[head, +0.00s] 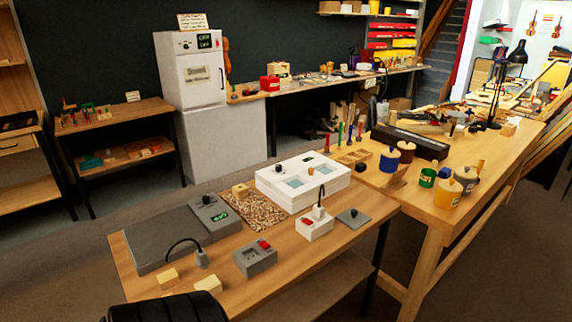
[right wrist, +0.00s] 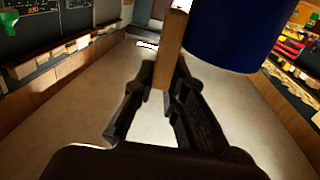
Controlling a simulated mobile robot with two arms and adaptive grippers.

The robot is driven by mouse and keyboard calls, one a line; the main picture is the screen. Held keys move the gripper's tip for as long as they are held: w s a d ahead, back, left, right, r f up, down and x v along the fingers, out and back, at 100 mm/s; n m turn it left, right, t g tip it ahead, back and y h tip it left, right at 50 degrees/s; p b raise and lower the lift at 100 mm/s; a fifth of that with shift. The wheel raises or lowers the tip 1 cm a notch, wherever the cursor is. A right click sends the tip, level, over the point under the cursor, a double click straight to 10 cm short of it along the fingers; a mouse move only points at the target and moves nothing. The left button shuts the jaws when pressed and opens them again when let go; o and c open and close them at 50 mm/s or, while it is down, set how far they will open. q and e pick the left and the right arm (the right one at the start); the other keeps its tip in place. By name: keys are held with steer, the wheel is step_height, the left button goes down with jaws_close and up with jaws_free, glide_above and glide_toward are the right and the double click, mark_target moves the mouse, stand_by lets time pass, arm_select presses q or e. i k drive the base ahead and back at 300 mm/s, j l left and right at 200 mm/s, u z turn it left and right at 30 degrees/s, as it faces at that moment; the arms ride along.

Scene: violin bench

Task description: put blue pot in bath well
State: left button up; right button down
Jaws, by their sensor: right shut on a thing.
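My right gripper (right wrist: 163,100) is shut on an upright wooden handle (right wrist: 170,50) in the right wrist view. The blue pot (right wrist: 235,32), a large dark blue round body, is beside this handle at the top and cut off by the frame. The right gripper is outside the head view. The white bath (head: 285,200) stands on the near table, with a left well (head: 294,183) and a right well (head: 320,172), both looking clear. Another dark blue pot with a pale lid (head: 389,161) stands on the right bench.
A white box with a cable (head: 314,228), a grey box with a red switch (head: 255,259) and a grey plate (head: 353,218) stand before the bath. A wood-chip mat (head: 255,211) lies left of it. Yellow (head: 447,194) and green (head: 427,178) pots crowd the right bench.

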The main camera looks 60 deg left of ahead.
mark_target(324, 173)
steer(key=i+l+u, duration=0.1)
steer(key=i+u, duration=0.4)
steer(key=i, duration=0.7)
steer(key=i+z, duration=0.35)
steer(key=z, duration=0.2)
steer(key=i+j+z, duration=0.1)
steer(key=z, duration=0.85)
steer(key=j+z, duration=0.2)
steer(key=z, duration=0.75)
steer(key=j+z, duration=0.25)
steer(key=z, duration=0.7)
steer(key=j+z, duration=0.2)
steer(key=z, duration=0.75)
steer(key=k+j+z, duration=0.1)
steer(key=z, duration=0.85)
steer(key=k+z, duration=0.15)
steer(key=z, duration=0.8)
steer(key=k+z, duration=0.1)
steer(key=z, duration=0.85)
steer(key=l+z, duration=0.25)
steer(key=z, duration=0.7)
steer(key=k, duration=0.05)
